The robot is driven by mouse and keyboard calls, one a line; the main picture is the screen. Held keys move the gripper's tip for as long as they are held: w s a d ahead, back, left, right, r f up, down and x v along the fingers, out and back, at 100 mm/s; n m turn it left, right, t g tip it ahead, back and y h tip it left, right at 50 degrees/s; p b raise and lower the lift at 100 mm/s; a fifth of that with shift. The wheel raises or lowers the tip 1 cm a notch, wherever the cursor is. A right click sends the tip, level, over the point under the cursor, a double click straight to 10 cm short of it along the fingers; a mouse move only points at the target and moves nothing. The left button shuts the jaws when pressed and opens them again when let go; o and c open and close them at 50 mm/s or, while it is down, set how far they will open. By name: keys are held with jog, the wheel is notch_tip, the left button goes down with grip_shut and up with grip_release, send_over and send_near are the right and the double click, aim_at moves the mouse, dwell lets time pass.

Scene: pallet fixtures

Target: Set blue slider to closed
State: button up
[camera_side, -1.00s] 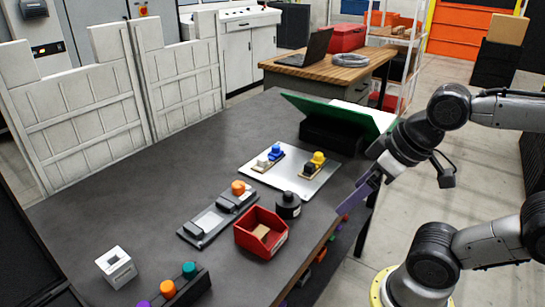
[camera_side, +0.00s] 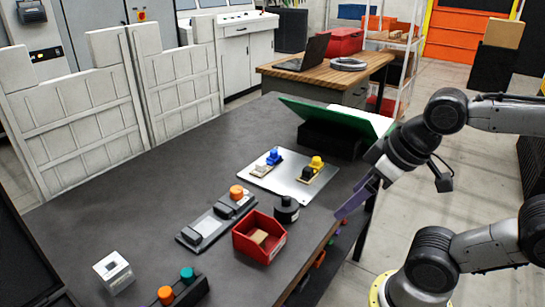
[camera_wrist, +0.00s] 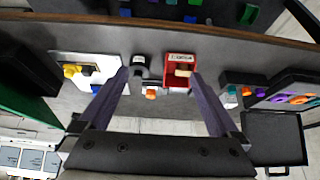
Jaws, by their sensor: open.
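The blue slider (camera_side: 274,156) has a blue knob at the far end of a short track, with a pale block at the track's near end. It stands on a silver plate (camera_side: 290,192) on the dark table. In the wrist view the blue knob (camera_wrist: 88,88) shows small at the left, on the plate (camera_wrist: 108,66). A yellow knob (camera_side: 316,162) with a black block (camera_side: 307,173) sits on a second track beside it. My gripper (camera_side: 350,206) is at the table's right edge, apart from the plate. In the wrist view its long purple fingers (camera_wrist: 160,74) are spread with nothing held.
A red bin (camera_side: 260,238) and a black round container (camera_side: 286,209) stand in front of the plate. A grey fixture with an orange knob (camera_side: 236,191) lies to their left. A green sloped panel (camera_side: 335,118) rises behind the plate. The table's left part is largely clear.

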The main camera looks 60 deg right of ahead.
jog(key=shift+s+f, duration=0.1)
jog(key=shift+s, duration=0.05)
jog(key=shift+c, duration=1.2)
jog(key=shift+s+r, duration=0.15)
jog(key=shift+r, duration=0.2)
jog(key=shift+c, duration=1.1)
jog(key=w+d+r+g, duration=0.1)
jog(key=w+d+r, duration=0.1)
jog(key=w+r, duration=0.55)
jog(key=w+d+r+g, duration=0.1)
jog(key=w+d+r, duration=0.1)
jog(key=w+r, duration=0.6)
jog(key=m+g, duration=0.3)
jog(key=g, duration=0.1)
send_over(274, 150)
notch_tip(274, 150, down, 16)
jog(key=r, duration=0.1)
notch_tip(274, 150, down, 14)
jog(key=shift+s+r, duration=0.1)
jog(key=shift+r, duration=0.05)
